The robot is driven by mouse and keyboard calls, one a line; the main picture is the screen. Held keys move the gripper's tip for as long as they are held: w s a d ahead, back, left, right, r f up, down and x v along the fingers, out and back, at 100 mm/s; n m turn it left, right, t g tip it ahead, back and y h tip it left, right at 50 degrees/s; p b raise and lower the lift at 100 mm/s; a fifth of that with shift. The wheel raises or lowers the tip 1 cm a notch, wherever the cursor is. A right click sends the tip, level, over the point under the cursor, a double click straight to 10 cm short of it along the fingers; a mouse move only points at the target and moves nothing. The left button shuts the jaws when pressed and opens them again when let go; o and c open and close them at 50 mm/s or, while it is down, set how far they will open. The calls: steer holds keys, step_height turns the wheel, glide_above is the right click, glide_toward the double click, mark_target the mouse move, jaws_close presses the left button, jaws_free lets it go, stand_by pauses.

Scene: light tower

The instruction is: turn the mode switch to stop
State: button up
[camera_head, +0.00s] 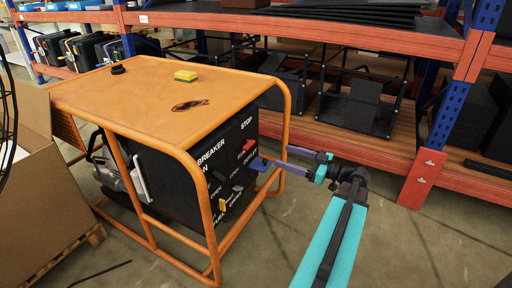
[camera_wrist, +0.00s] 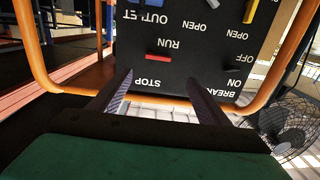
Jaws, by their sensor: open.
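The mode switch (camera_head: 248,145) is a small red handle on the black panel of an orange-framed generator, below the STOP label. In the wrist view, where the panel appears upside down, the red switch (camera_wrist: 158,57) lies as a short crosswise bar between the RUN and STOP labels. I cannot tell which setting it is in. My gripper (camera_head: 281,156) is open and empty, in front of the panel at its right side. In the wrist view, the fingertips of my gripper (camera_wrist: 161,77) stand either side of the STOP label, apart from the switch.
A blue handle (camera_head: 260,163) is near the OUTLET label, with yellow handles (camera_head: 222,205) lower on the panel. The orange frame (camera_head: 287,110) surrounds the panel. A yellow sponge (camera_head: 186,76) lies on top. Shelving (camera_head: 370,25) stands behind; a cardboard box (camera_head: 45,200) is left.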

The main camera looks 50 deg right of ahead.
steer(key=shift+s+d, duration=0.15)
steer(key=b, duration=0.3)
glide_toward(251, 145)
steer(key=x, duration=0.7)
steer(key=shift+w, duration=0.4)
